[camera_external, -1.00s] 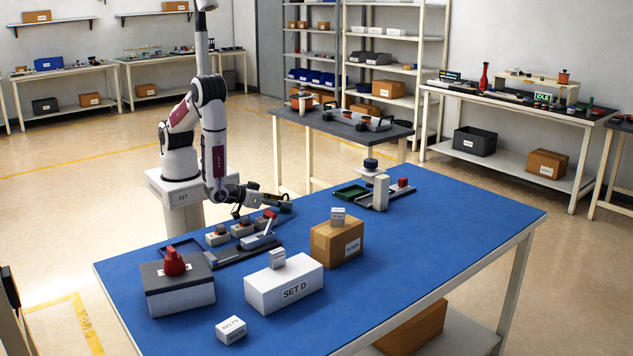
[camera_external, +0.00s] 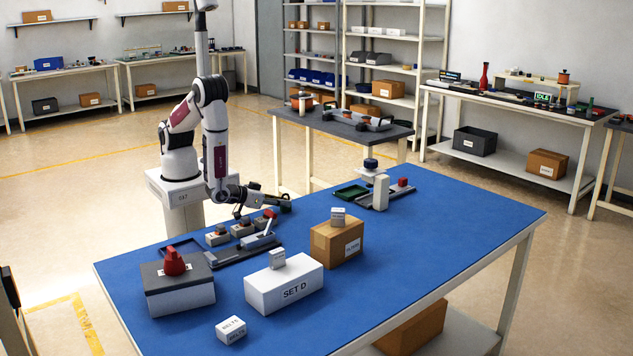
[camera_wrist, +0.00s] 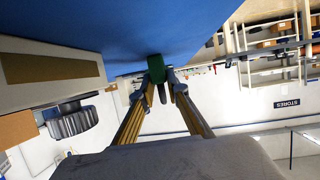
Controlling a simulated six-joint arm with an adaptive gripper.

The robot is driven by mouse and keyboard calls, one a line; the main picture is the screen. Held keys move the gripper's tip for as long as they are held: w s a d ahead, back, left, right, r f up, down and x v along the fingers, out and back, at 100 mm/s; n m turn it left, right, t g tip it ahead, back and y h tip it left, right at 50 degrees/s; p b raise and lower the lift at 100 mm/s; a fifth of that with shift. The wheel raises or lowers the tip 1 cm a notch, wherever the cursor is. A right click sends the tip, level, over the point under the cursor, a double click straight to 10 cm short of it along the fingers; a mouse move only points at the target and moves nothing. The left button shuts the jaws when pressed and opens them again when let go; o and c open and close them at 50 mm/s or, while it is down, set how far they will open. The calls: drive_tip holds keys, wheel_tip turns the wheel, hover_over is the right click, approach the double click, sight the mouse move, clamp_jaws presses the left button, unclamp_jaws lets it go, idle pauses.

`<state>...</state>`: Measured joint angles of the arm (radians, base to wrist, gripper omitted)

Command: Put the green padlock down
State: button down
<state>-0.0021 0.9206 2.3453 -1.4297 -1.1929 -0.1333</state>
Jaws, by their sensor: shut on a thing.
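The green padlock (camera_wrist: 157,68) shows in the wrist view between my fingertips, against the blue table top. My gripper (camera_wrist: 165,82) is shut on it. In the external view my gripper (camera_external: 285,203) is held out sideways, low near the table's far left edge, just behind a row of small grey blocks. The padlock is too small there to make out clearly. I cannot tell whether it touches the table (camera_external: 420,240).
A grey-lidded box (camera_external: 180,293) with a red padlock-like object (camera_external: 174,262), a white SET D box (camera_external: 284,284) and a brown carton (camera_external: 336,243) stand in front. The table's right side is clear.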

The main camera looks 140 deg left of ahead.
drive_tip(key=shift+r, duration=0.1)
drive_tip(key=shift+r, duration=4.85)
